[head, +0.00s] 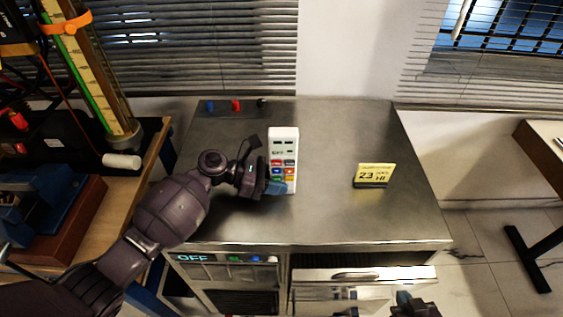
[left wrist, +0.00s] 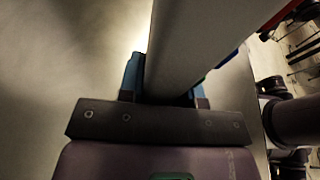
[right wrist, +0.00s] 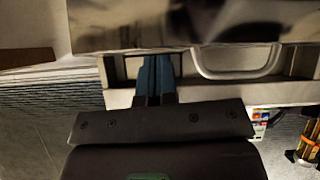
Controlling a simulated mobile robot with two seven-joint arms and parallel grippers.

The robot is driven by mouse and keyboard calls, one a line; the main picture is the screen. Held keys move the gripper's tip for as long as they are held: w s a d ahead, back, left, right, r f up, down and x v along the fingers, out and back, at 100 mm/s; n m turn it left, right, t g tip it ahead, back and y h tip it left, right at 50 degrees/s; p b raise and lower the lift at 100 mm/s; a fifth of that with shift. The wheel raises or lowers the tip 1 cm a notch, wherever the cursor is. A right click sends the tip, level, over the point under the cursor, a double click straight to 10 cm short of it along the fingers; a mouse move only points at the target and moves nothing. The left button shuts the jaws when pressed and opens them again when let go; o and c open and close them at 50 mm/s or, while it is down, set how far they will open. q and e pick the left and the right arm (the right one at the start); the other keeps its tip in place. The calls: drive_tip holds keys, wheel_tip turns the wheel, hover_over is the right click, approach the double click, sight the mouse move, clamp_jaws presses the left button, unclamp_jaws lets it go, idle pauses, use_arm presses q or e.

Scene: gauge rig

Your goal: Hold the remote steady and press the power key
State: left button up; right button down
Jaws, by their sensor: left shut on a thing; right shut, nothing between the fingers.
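The remote (head: 284,143) is a white slab with dark marks at its top and rows of coloured keys lower down. It is over the middle of the steel cabinet top; I cannot tell which key is the power key. My left gripper (head: 275,187) is shut on the remote's lower end. In the left wrist view the remote (left wrist: 195,40) runs up between the blue fingers (left wrist: 165,85), its key face mostly turned away. My right gripper (head: 406,301) is at the bottom edge of the head view, low in front of the cabinet. Its blue fingers (right wrist: 156,78) are together and empty.
The steel cabinet top (head: 330,220) is mostly clear. A yellow sign (head: 374,174) reading 23 stands right of the remote. A panel (head: 195,258) on the cabinet front reads OFF. A light handled front part (head: 365,274) juts out near my right gripper. A wooden bench stands left.

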drive_tip(key=shift+w+r, duration=0.1)
drive_tip(key=shift+w, duration=0.05)
drive_tip(key=shift+w+r, duration=0.1)
drive_tip(key=shift+w, duration=0.2)
drive_tip(key=shift+a, duration=0.1)
drive_tip(key=shift+s, duration=0.15)
drive_tip(key=shift+s, duration=0.2)
drive_tip(key=w+a+r+n+t+y, duration=0.1)
drive_tip(key=w+a+r, duration=0.1)
drive_tip(key=w+a+r+n, duration=0.1)
drive_tip(key=w+a+r, duration=0.1)
drive_tip(key=a+r, duration=0.1)
drive_tip(key=shift+w+n+t+y, duration=0.3)
drive_tip(key=shift+w+t+y, duration=0.1)
drive_tip(key=w+a+r+n+y, duration=0.2)
drive_tip(key=a+r+n+y, duration=0.3)
drive_tip(key=a, duration=0.7)
drive_tip(key=w+a+r+n+y, duration=0.2)
drive_tip(key=a+r+n+y, duration=0.3)
drive_tip(key=a+r+n, duration=0.5)
drive_tip(key=shift+w+a+r+g+y, duration=0.4)
drive_tip(key=shift+a+r, duration=0.25)
drive_tip(key=shift+a, duration=0.25)
